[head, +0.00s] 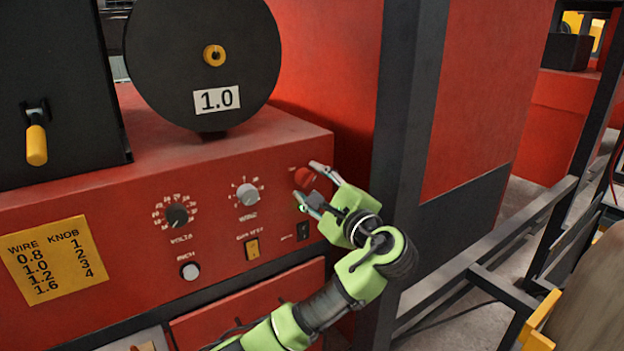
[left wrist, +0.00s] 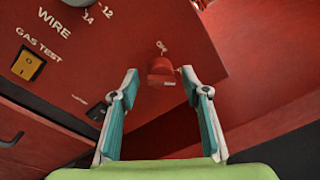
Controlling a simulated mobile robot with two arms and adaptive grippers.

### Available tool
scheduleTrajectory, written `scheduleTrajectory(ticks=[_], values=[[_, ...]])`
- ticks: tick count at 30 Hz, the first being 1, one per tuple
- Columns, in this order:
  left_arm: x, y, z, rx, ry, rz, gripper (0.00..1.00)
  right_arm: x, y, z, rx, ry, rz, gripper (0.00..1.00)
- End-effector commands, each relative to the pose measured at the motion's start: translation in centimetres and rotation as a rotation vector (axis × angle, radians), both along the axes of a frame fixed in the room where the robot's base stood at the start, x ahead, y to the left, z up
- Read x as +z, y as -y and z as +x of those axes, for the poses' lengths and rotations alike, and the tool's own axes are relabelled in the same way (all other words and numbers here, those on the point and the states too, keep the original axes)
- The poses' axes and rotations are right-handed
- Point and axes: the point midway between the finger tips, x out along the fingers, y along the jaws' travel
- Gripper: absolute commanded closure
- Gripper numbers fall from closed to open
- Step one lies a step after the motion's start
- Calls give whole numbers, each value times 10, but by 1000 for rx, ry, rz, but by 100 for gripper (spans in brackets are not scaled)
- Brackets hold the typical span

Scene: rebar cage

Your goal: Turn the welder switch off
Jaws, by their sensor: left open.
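The red welder switch knob (head: 304,179) sits at the right end of the red welder's front panel (head: 110,205). In the left wrist view the knob (left wrist: 161,71) shows ahead, with a small white label above it that I cannot read surely. My left gripper (head: 306,182) is open, its fingertips on either side of the knob in the head view. In the left wrist view the knob lies between the two fingertips (left wrist: 159,76); I cannot tell whether they touch it. My right gripper is not in view.
A small black switch (head: 303,230) and an orange gas test switch (head: 252,249) lie below the knob. Dials (head: 178,215) are to the left. A black wire reel (head: 160,50) stands on top. A dark upright post (head: 400,130) rises close right of my gripper.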

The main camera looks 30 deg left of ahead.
Motion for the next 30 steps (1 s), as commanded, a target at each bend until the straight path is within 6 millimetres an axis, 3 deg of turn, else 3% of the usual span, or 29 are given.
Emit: scheduleTrajectory(ticks=[8,12,22,30], values=[[-1,-1,1,-1,0,0,60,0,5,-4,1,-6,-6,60],[-1,-1,0,1,0,-1,95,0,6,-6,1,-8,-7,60],[-3,-1,0,1,20,-11,95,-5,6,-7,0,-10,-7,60],[-8,0,0,2,148,-66,95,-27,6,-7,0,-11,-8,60]])
